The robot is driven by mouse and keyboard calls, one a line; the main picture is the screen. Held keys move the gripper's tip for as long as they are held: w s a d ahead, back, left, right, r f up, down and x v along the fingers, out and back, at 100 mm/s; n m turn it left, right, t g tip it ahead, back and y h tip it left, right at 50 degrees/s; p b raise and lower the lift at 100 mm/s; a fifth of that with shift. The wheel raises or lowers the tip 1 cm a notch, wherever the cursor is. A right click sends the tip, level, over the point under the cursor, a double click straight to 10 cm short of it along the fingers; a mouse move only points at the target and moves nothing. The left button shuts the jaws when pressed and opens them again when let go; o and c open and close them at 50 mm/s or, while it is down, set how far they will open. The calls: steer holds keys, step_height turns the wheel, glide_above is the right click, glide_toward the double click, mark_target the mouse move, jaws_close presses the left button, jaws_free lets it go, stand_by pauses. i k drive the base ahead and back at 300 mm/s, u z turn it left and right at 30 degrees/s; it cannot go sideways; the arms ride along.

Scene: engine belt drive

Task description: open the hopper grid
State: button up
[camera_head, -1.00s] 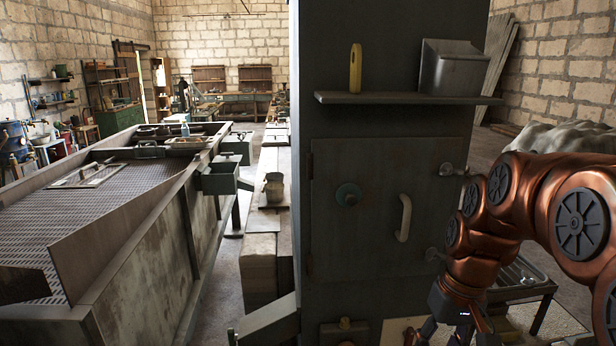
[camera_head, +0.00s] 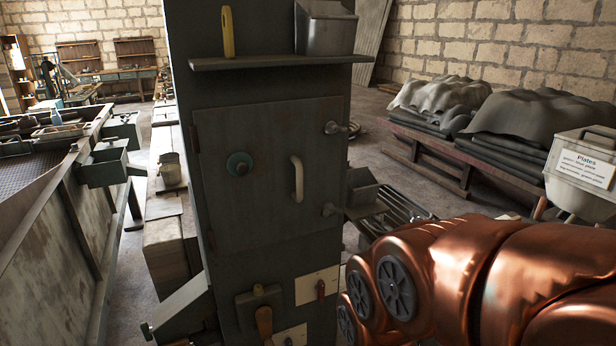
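No part in view can be surely told as the hopper grid. A dark perforated surface (camera_head: 22,182) shows at the left edge, inside a large rusty metal trough (camera_head: 75,190), mostly cut off by the picture. A tall dark cabinet (camera_head: 225,215) stands in the middle. Its door (camera_head: 265,125) is shut and has a pale upright handle (camera_head: 297,178) and a round green knob (camera_head: 239,165). My copper arm comes in from the lower right, in front of the cabinet's right side. My gripper is out of the picture.
A shelf (camera_head: 280,61) on the cabinet holds a yellow object (camera_head: 228,32) and a grey metal box (camera_head: 325,30). A sloping chute (camera_head: 178,310) juts out low at left. Draped stacks (camera_head: 540,125) and a bin labelled "Plates" (camera_head: 583,170) stand at right. Floor is clear between trough and bench.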

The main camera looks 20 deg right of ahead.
mark_target(388, 228)
steer(key=u, duration=2.3)
steer(key=k, duration=0.9)
steer(key=z, duration=1.95)
